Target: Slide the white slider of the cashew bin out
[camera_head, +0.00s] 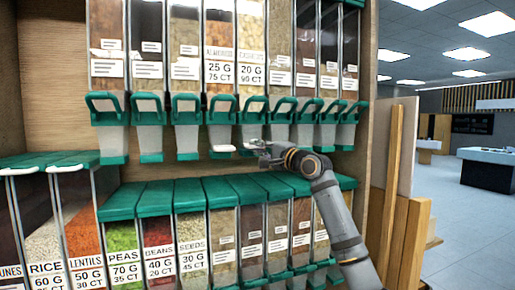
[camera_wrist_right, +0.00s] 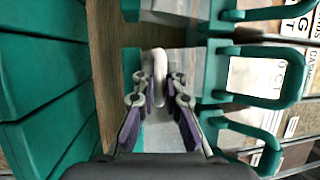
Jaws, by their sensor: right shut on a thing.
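The cashew bin (camera_head: 252,45) is in the upper row, labelled 20 G 90 CT, with a green handle below it. Its white slider sits low at its spout, partly hidden by my right gripper in the head view. My right gripper (camera_head: 262,150) is at the front of that spout. In the right wrist view, the white slider (camera_wrist_right: 159,62) shows as a pale rounded bar between the fingers of my right gripper (camera_wrist_right: 160,98), which is shut on it. My left gripper is not in view.
The almond bin (camera_head: 219,45), left of the cashew bin, has another white piece (camera_head: 222,148) at its spout. Green handles line the upper row. Green-lidded bins (camera_head: 190,195) stand close below my right gripper. Open floor (camera_head: 455,215) lies to the right.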

